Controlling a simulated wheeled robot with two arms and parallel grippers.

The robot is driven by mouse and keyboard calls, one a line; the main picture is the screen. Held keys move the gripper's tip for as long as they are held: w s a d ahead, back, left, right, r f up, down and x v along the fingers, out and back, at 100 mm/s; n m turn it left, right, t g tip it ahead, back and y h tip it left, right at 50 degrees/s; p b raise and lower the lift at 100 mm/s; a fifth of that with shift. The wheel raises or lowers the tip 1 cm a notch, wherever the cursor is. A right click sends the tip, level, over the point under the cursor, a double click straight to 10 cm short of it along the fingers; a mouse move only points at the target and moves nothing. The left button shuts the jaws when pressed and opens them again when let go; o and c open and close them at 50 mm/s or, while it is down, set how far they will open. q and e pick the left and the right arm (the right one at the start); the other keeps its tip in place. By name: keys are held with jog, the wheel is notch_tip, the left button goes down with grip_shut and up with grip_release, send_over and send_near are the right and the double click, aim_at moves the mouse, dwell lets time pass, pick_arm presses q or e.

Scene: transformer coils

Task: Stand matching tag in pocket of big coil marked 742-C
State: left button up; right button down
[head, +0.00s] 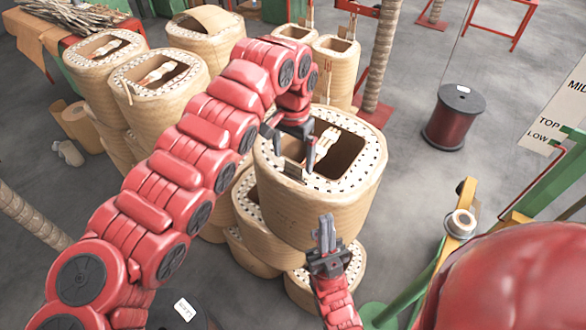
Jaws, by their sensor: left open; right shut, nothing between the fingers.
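A big tan coil (310,208) with a dotted white top rim and a square opening stands on top of other coils at the centre. No marking is readable on it. A small pale piece (294,169), possibly a tag, sits at the left edge of its opening; I cannot tell whether it stands in a pocket. My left gripper (290,146) is open just above the coil's left rim, with its fingers near that piece. My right gripper (325,232) is shut and empty, pointing up in front of the coil's lower front wall.
More big coils (160,100) stand stacked at the left and back. A dark red wire spool (455,118) stands on the open grey floor at the right. A green frame and a sign (562,105) are at the right edge. A red-based post (378,60) stands behind the coil.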

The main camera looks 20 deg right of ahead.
pick_arm(q)
notch_tip(320, 180, up, 12)
jog(key=p, duration=0.4)
jog(key=shift+r, duration=0.25)
